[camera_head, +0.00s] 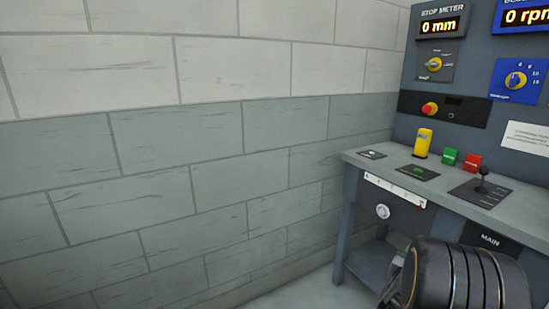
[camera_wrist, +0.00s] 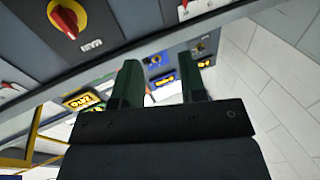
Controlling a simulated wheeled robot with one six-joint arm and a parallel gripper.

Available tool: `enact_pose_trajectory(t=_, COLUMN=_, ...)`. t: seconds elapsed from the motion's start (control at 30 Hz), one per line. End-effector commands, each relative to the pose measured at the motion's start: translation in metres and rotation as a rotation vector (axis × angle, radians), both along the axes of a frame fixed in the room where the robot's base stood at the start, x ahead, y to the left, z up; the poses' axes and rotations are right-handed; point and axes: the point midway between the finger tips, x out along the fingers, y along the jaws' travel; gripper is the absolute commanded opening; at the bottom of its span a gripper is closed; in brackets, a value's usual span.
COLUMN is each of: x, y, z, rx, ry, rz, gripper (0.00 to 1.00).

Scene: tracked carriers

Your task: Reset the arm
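My gripper (camera_wrist: 160,88) shows in the wrist view as two dark green fingers standing apart on a black base. It is open, and no object shows between the fingers. Behind the fingers are a grey panel edge and lit displays. In the head view a dark, rounded part of my arm (camera_head: 470,280) fills the lower right, in front of the control desk; the fingers are not visible there.
A grey control desk (camera_head: 505,212) stands at the right, with a yellow device (camera_head: 422,142), a green block (camera_head: 450,156), a red block (camera_head: 473,162) and a black lever (camera_head: 483,182). A block wall (camera_head: 150,150) fills the left. A red rotary switch (camera_wrist: 67,19) shows in the wrist view.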

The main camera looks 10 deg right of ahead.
Motion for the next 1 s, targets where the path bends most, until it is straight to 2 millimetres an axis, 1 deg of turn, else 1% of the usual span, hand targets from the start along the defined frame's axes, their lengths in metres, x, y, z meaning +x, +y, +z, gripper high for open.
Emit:
enact_pose_trajectory(t=0.03, x=0.018, y=0.025, z=0.050, rx=0.061, ry=0.035, rz=0.090, gripper=0.38)
enact_pose_trajectory(t=0.07, x=0.027, y=0.040, z=0.062, rx=0.104, ry=0.067, rz=0.142, gripper=0.38)
enact_pose_trajectory(t=0.1, x=0.037, y=0.061, z=0.077, rx=0.158, ry=0.113, rz=0.210, gripper=0.38)
enact_pose_trajectory(t=0.13, x=0.043, y=0.077, z=0.089, rx=0.197, ry=0.149, rz=0.258, gripper=0.38)
enact_pose_trajectory(t=0.17, x=0.047, y=0.093, z=0.101, rx=0.232, ry=0.189, rz=0.307, gripper=0.38)
enact_pose_trajectory(t=0.2, x=0.051, y=0.116, z=0.115, rx=0.279, ry=0.246, rz=0.369, gripper=0.38)
enact_pose_trajectory(t=0.23, x=0.052, y=0.133, z=0.127, rx=0.311, ry=0.292, rz=0.416, gripper=0.38)
enact_pose_trajectory(t=0.27, x=0.051, y=0.150, z=0.138, rx=0.341, ry=0.338, rz=0.459, gripper=0.38)
enact_pose_trajectory(t=0.3, x=0.048, y=0.173, z=0.153, rx=0.378, ry=0.404, rz=0.515, gripper=0.38)
enact_pose_trajectory(t=0.37, x=0.039, y=0.205, z=0.175, rx=0.426, ry=0.506, rz=0.592, gripper=0.38)
enact_pose_trajectory(t=0.4, x=0.031, y=0.224, z=0.188, rx=0.453, ry=0.576, rz=0.634, gripper=0.38)
enact_pose_trajectory(t=0.47, x=0.015, y=0.251, z=0.208, rx=0.488, ry=0.679, rz=0.697, gripper=0.38)
enact_pose_trajectory(t=0.5, x=0.003, y=0.266, z=0.219, rx=0.507, ry=0.747, rz=0.728, gripper=0.38)
enact_pose_trajectory(t=0.6, x=-0.028, y=0.295, z=0.246, rx=0.538, ry=0.902, rz=0.786, gripper=0.38)
enact_pose_trajectory(t=0.7, x=-0.056, y=0.312, z=0.267, rx=0.556, ry=1.032, rz=0.819, gripper=0.38)
enact_pose_trajectory(t=0.83, x=-0.084, y=0.324, z=0.283, rx=0.567, ry=1.150, rz=0.837, gripper=0.38)
enact_pose_trajectory(t=0.9, x=-0.094, y=0.327, z=0.288, rx=0.570, ry=1.190, rz=0.840, gripper=0.38)
enact_pose_trajectory(t=1.0, x=-0.101, y=0.330, z=0.291, rx=0.573, ry=1.222, rz=0.841, gripper=0.38)
